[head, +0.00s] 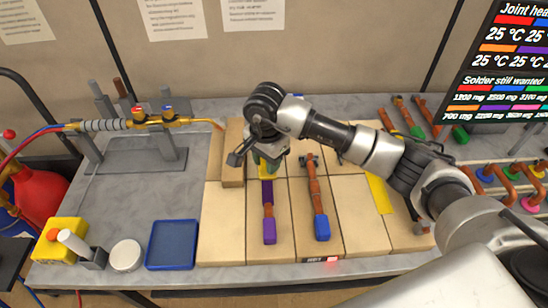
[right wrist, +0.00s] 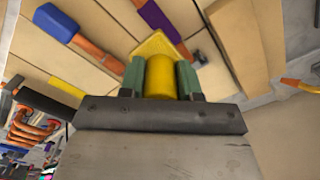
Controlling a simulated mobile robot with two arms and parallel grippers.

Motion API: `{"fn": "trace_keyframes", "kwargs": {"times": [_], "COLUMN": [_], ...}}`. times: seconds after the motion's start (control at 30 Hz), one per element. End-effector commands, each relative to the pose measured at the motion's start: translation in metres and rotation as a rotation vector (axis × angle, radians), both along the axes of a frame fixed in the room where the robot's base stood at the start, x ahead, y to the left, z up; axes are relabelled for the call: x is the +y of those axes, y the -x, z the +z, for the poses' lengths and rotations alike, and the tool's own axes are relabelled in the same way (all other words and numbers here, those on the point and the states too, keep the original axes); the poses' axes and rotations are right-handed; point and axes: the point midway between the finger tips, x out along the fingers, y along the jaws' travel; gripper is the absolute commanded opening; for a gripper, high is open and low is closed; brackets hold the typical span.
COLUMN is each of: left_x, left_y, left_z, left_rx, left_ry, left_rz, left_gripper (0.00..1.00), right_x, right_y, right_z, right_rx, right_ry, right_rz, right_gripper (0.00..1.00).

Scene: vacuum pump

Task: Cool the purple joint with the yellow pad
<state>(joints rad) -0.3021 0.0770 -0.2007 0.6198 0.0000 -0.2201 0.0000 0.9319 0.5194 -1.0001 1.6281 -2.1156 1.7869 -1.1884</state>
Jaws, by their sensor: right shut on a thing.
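My right gripper (head: 266,165) is over the wooden boards, its green fingertips (right wrist: 160,78) shut on the round handle of the yellow pad (right wrist: 156,46). In the head view only a little yellow (head: 264,171) shows under the gripper. The purple joint (head: 269,230) lies on a board just in front, a copper pipe with a purple front end and a dark purple stretch (head: 267,192) toward the gripper. In the right wrist view the dark purple stretch (right wrist: 155,14) is close to the pad; I cannot tell whether they touch. My left gripper is not in view.
A blue-ended copper joint (head: 321,228) lies just right. A torch (head: 150,120) on a stand, a blue tray (head: 172,245), a white round piece (head: 125,255) and a yellow box (head: 62,235) stand left. A screen (head: 505,60) hangs at upper right.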

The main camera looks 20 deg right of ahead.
Motion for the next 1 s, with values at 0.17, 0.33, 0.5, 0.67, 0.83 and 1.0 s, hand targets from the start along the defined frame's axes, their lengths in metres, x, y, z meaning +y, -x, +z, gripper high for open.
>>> {"fn": "trace_keyframes", "kwargs": {"times": [0.17,0.33,0.5,0.67,0.83,1.0], "left_x": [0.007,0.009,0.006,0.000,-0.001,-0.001], "left_y": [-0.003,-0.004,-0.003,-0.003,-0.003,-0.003], "left_z": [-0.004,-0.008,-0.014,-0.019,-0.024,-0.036], "left_rx": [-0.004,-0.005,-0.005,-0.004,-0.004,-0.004], "left_ry": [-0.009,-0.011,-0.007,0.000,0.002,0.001], "left_rz": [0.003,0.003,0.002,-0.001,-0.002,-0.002], "left_gripper": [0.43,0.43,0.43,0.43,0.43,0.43], "right_x": [0.000,-0.001,-0.001,0.000,0.000,-0.001], "right_y": [0.000,0.000,0.000,0.000,0.000,0.000], "right_z": [-0.009,-0.021,-0.035,-0.048,-0.062,-0.070], "right_rx": [0.000,0.001,0.001,0.000,0.001,-0.003], "right_ry": [-0.001,0.000,0.000,-0.001,-0.002,0.001], "right_rz": [0.000,0.000,-0.001,0.001,0.000,0.001], "right_gripper": [0.08,0.08,0.08,0.08,0.08,0.08]}}
